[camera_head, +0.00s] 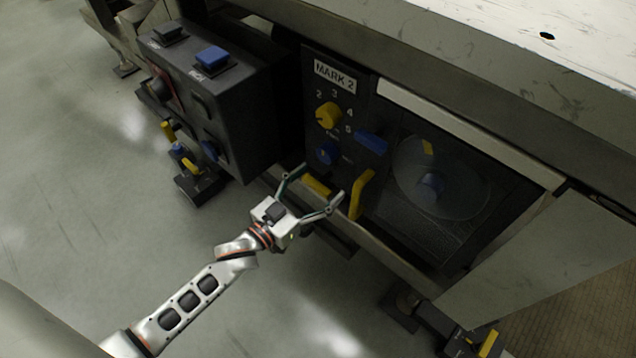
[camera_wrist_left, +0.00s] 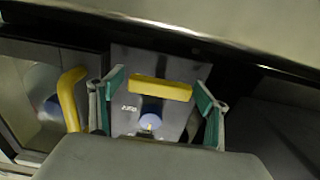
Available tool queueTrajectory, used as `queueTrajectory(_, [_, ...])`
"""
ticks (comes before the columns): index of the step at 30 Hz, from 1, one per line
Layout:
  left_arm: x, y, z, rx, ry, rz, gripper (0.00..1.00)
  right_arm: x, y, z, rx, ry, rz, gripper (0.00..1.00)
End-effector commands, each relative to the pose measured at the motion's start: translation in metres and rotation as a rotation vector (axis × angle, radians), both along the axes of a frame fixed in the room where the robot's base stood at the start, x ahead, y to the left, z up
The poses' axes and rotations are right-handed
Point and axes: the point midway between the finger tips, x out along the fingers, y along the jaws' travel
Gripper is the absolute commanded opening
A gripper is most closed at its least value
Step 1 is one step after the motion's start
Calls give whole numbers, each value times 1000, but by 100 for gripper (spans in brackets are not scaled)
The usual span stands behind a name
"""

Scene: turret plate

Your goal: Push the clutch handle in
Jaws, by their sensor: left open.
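A short yellow bar handle (camera_head: 317,186) sits low on the dark MARK 2 panel (camera_head: 312,92). It also shows in the left wrist view (camera_wrist_left: 160,89), between my finger pads. A taller curved yellow handle (camera_head: 361,193) stands to its right, outside the fingers, and is at the left in the wrist view (camera_wrist_left: 70,97). No readable label tells which one is the clutch handle. My left gripper (camera_head: 323,181) is open, its fingers spread to either side of the short bar. I cannot tell whether it touches the bar. My right gripper is not in view.
Above the bar are a yellow dial (camera_head: 328,115), a blue knob (camera_head: 327,153) and a blue lever (camera_head: 371,141). A dark control box (camera_head: 262,108) stands left. A window with a disc (camera_head: 440,178) is right. Below is open floor (camera_head: 260,325).

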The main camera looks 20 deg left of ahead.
Motion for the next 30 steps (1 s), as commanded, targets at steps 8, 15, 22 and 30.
queueTrajectory(8, [-33,11,-2,0,4,-1,76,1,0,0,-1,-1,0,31])
queueTrajectory(15, [-79,28,-2,-1,4,0,76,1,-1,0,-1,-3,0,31])
queueTrajectory(22, [-106,38,0,0,1,-1,76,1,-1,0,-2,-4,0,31])
queueTrajectory(30, [-112,41,0,1,-1,0,76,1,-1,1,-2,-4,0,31])
